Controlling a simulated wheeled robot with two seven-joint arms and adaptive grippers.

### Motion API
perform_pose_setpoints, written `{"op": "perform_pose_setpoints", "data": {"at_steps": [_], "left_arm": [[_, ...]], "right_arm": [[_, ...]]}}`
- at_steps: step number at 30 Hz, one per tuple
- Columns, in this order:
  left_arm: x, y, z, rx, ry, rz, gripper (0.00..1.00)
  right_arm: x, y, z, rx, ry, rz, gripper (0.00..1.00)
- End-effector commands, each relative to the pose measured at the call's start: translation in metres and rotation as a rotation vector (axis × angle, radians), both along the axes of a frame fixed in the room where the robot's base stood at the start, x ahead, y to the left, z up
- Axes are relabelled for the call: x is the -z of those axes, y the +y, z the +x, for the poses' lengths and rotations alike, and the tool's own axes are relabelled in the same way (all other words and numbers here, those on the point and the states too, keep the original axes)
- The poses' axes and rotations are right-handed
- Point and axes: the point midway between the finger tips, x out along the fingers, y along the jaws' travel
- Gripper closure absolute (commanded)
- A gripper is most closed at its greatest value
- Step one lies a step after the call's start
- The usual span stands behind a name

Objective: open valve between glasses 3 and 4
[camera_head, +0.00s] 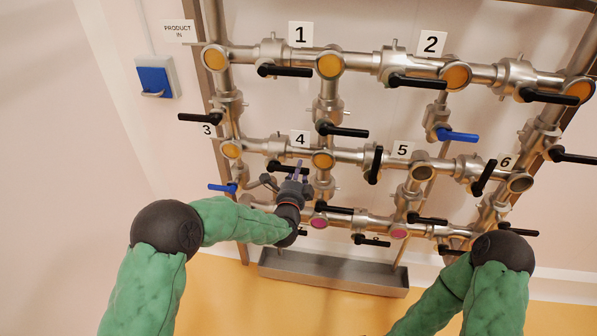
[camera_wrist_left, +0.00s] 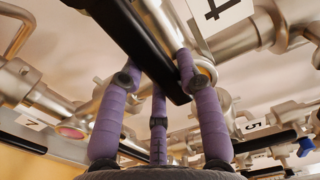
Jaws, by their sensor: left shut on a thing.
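The valve between sight glasses 3 (camera_head: 231,150) and 4 (camera_head: 322,160) has a black lever handle (camera_head: 281,167), which lies roughly along the middle pipe. Both glasses show yellow. My left gripper (camera_head: 298,172) reaches up from below, its purple fingers at the lever's right part. In the left wrist view, the purple fingers (camera_wrist_left: 160,82) are closed around the black lever (camera_wrist_left: 135,40), with the upside-down 4 label (camera_wrist_left: 215,12) beyond. The gripper and lever hide part of the pipe there. My right arm shows at the lower right, but its gripper is not visible.
Other black levers (camera_head: 343,131) and blue levers (camera_head: 457,136) stick out around the frame. The black levers near labels 5 (camera_head: 376,165) and 6 (camera_head: 484,177) stand across the pipe. A grey trough (camera_head: 330,274) sits below. The wall at left is mostly clear.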

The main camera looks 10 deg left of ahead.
Motion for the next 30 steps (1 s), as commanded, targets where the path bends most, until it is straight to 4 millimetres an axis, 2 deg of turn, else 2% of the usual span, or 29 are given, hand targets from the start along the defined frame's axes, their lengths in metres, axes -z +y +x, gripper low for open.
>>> {"op": "perform_pose_setpoints", "data": {"at_steps": [1, 18, 19, 21, 30], "left_arm": [[0.011, -0.001, -0.002, 0.004, 0.018, 0.018, 1.00], [0.021, -0.002, -0.005, 0.006, 0.035, 0.036, 1.00], [0.021, -0.002, -0.005, 0.006, 0.035, 0.036, 0.62], [0.021, -0.001, -0.005, 0.005, 0.035, 0.035, 0.43], [0.017, -0.002, -0.004, 0.006, 0.028, 0.032, 0.43]], "right_arm": [[0.001, 0.000, 0.000, 0.000, 0.000, 0.000, 0.60], [0.001, 0.000, 0.000, 0.000, 0.000, 0.000, 0.60], [0.001, 0.000, 0.000, 0.000, 0.000, 0.000, 0.60], [0.001, 0.000, 0.000, 0.000, 0.000, 0.000, 0.60], [0.001, 0.000, 0.000, 0.000, 0.000, 0.000, 0.60]]}}
